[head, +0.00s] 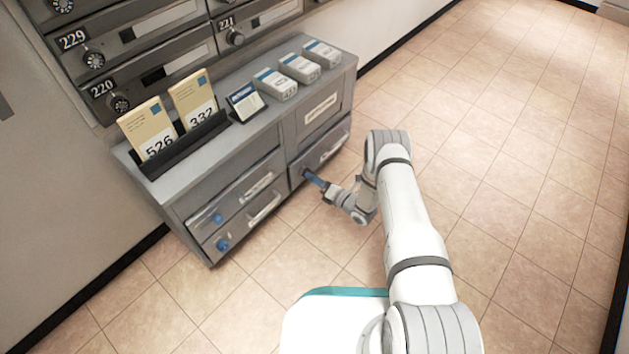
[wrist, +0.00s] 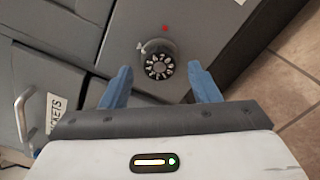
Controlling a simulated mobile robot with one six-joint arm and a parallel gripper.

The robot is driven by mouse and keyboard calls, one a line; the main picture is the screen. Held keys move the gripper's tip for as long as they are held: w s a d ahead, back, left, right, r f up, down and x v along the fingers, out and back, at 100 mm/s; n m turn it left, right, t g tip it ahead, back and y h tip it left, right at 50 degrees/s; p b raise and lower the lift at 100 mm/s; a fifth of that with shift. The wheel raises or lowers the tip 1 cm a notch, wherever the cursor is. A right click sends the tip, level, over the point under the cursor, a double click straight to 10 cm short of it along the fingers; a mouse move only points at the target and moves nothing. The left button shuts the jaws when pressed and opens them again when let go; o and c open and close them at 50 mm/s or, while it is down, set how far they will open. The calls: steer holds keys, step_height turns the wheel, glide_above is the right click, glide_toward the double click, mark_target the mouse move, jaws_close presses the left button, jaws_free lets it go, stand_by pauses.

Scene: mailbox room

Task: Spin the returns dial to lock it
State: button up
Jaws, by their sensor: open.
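The returns dial (wrist: 160,66) is a round black knob with white marks on a grey cabinet front, in the wrist view. A small red mark (wrist: 165,28) shows on the panel above it. My gripper (wrist: 163,80) is open, with its two blue fingers on either side of the dial and a gap to each. I cannot tell how far the fingertips are from the panel.
The grey cabinet (head: 240,160) carries a rack of envelopes (head: 180,145), a small sign (head: 245,100) and several small boxes (head: 298,67) on top. Numbered mailboxes (head: 150,40) line the wall. The tiled floor (head: 500,130) to the right is clear.

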steer(key=shift+w+a, duration=0.45)
steer(key=shift+a, duration=0.1)
steer(key=c, duration=0.9)
steer(key=shift+d, duration=0.3)
steer(key=shift+c, duration=0.5)
steer(key=shift+a, duration=0.3)
steer(key=shift+m, duration=0.4)
